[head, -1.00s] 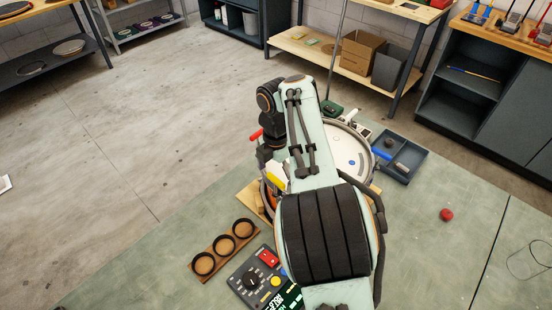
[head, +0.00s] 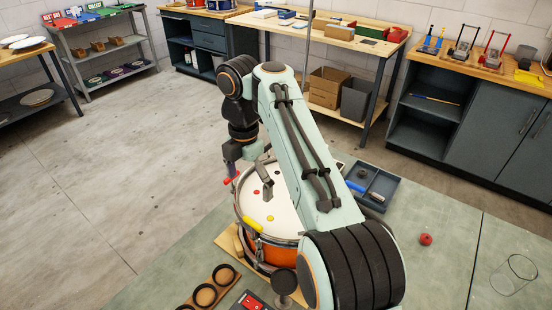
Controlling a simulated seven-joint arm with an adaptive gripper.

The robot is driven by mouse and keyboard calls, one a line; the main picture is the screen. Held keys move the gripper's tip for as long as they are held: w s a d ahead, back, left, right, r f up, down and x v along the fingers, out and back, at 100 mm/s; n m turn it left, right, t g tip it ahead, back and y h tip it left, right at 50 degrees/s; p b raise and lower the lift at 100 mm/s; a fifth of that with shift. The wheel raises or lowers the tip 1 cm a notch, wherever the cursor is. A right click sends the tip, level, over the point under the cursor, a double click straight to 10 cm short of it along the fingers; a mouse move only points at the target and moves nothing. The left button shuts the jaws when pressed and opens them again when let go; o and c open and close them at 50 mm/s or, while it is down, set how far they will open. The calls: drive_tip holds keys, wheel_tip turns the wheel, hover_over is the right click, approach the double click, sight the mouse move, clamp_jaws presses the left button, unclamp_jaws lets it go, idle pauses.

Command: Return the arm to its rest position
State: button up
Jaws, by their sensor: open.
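My arm reaches up and over the drum (head: 275,252), which has an orange shell, a white head with small coloured dots and a metal hoop. My gripper (head: 249,176) hangs from the dark wrist above the far left part of the drum. Its fingers are spread, and nothing shows between them. I cannot tell how high the fingertips are above the drumhead. My arm hides the right side of the drum.
A wooden holder with round dark-rimmed cups (head: 205,297) lies in front of the drum. A blue-grey divided tray (head: 377,186) stands behind my arm. A red ball (head: 426,239) and a clear glass (head: 513,275) are on the right. The bench between them is clear.

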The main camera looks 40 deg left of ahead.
drive_tip(key=w+d+r+m+t, duration=0.1)
drive_tip(key=w+d+r+m, duration=0.2)
drive_tip(key=w+d+r, duration=0.45)
drive_tip(key=s+d+r+m, duration=0.2)
drive_tip(key=s+d+m, duration=0.15)
drive_tip(key=d, duration=0.55)
drive_tip(key=s+d+r+m, duration=0.2)
drive_tip(key=d+m, duration=0.2)
drive_tip(key=d, duration=0.6)
drive_tip(key=s+d+f+m, duration=0.5)
drive_tip(key=s+f+m, duration=0.3)
drive_tip(key=m, duration=0.3)
drive_tip(key=s+d+f+m+g, duration=0.1)
drive_tip(key=s+d+f+m, duration=0.4)
drive_tip(key=s+f+m, duration=0.3)
wheel_tip(320, 180, down, 2)
drive_tip(key=m, duration=0.4)
drive_tip(key=shift+d+y, duration=0.2)
drive_tip(key=shift+y, duration=0.2)
